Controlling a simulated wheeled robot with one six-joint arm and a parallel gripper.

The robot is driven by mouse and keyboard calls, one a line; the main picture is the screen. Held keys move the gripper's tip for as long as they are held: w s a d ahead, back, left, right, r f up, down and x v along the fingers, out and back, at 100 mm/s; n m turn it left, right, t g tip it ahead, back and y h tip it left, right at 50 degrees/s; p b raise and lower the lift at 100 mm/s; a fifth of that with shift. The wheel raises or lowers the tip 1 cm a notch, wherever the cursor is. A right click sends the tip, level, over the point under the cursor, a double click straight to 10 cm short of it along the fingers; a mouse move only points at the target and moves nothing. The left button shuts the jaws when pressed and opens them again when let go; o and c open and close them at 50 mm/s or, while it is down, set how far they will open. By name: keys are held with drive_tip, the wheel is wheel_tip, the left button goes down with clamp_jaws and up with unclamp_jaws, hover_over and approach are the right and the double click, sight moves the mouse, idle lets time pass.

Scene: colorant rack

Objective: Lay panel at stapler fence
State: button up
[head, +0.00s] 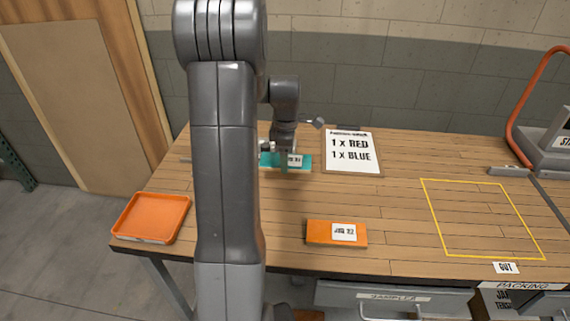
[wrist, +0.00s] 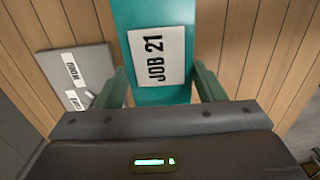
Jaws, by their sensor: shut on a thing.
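A teal panel (head: 303,164) with a white label is at the back middle of the table, partly hidden behind my arm in the head view. In the wrist view the teal panel (wrist: 155,15) fills the centre, and its label reads JOB 21. My gripper (head: 284,158) is shut on it; in the wrist view its green fingers (wrist: 162,88) are on either side of the panel. I cannot tell whether the panel touches the table. The stapler (head: 555,145), grey with an orange hose, is at the far right, cut by the frame edge. A grey bar, perhaps its fence (head: 508,171), lies beside it.
An orange panel (head: 318,232) with a label lies near the front edge. An orange tray (head: 130,234) is at the front left. A paper sign (head: 351,170) reads 1 x RED, 1 x BLUE. The yellow outlined area (head: 480,215) at right is empty. A wall stands behind.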

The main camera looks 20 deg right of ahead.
wheel_tip(320, 180, down, 3)
drive_tip(key=shift+f, duration=0.1)
drive_tip(key=shift+f+b, duration=0.35)
drive_tip(key=shift+f, duration=0.15)
drive_tip(key=o, duration=1)
wheel_tip(320, 180, up, 13)
drive_tip(key=shift+r+p, duration=0.15)
drive_tip(key=shift+p, duration=0.15)
